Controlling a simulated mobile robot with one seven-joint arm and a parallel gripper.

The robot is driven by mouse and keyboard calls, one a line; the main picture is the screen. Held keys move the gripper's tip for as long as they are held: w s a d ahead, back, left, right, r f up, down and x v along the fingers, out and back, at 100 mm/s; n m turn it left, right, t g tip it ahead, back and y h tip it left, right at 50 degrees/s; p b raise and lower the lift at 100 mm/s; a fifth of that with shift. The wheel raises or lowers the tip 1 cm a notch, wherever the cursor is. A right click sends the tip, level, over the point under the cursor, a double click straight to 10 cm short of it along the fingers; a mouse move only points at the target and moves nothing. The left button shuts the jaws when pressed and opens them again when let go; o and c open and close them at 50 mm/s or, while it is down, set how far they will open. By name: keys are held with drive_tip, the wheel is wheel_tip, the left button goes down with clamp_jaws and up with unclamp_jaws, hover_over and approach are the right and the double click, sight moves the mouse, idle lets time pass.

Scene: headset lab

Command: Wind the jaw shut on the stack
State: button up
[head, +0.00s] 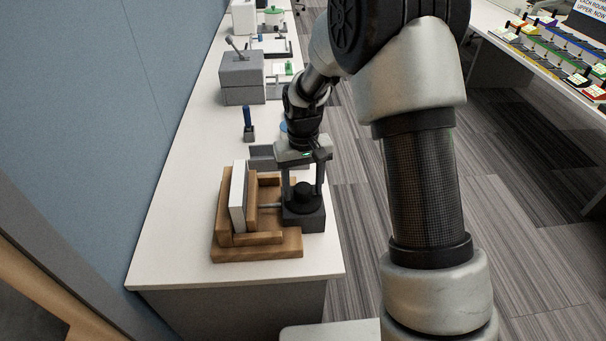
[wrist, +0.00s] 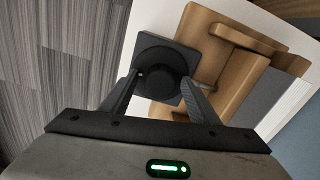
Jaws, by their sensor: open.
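A wooden vise (head: 262,250) stands near the front end of the white bench, with a wooden jaw (head: 252,200) inside it. A pale stack (head: 238,196) stands upright on its left side, against the jaw as far as I can tell. A metal screw runs right from the jaw to a dark block with a round black knob (head: 303,196). The knob also shows in the wrist view (wrist: 160,74). My gripper (head: 303,187) points down over the knob, open, with one finger on each side of it. I cannot tell whether the fingers touch the knob.
A blue-handled tool (head: 247,122) stands behind the vise, and a grey tray (head: 262,158) lies just behind it. A grey box with a lever (head: 241,78) stands farther back. The bench's right edge is close beside the knob block. Bare bench top lies left of the vise.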

sight(303, 187)
wheel_tip(303, 187, up, 17)
drive_tip(key=p, duration=0.1)
drive_tip(key=shift+r, duration=0.15)
idle(0.7)
drive_tip(key=s+d+r+m+t+p, duration=0.1)
drive_tip(key=s+d+r+t+p, duration=0.4)
drive_tip(key=s+r, duration=0.75)
drive_tip(key=s+d+r+m+p, duration=0.1)
drive_tip(key=s+d+r+p, duration=0.1)
drive_tip(key=s, duration=1)
drive_tip(key=shift+d+r+t, duration=0.3)
drive_tip(key=shift+d+r, duration=0.25)
drive_tip(key=shift+d, duration=0.45)
